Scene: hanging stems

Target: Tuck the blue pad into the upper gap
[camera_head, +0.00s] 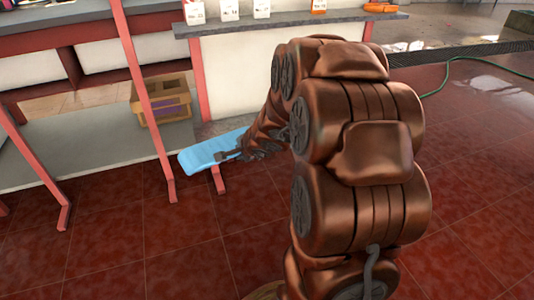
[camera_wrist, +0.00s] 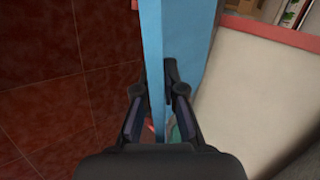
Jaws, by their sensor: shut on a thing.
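My gripper (camera_head: 238,152) is shut on the pad's right end. In the wrist view the pad (camera_wrist: 180,40) stands edge-on between my gripper's fingers (camera_wrist: 157,88) and runs up out of the picture. The pad's far part is out of that view. I cannot tell for certain which opening is the upper gap; openings show between the shelf boards at left. The pad appears apart from the shelf boards.
A red post (camera_head: 146,95) stands close to the pad. A brown crate (camera_head: 163,100) rests on the grey lower shelf (camera_head: 95,145). A white panel (camera_head: 240,70) is under a counter carrying small boxes (camera_head: 228,9). The red tiled floor (camera_head: 120,250) is clear in front.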

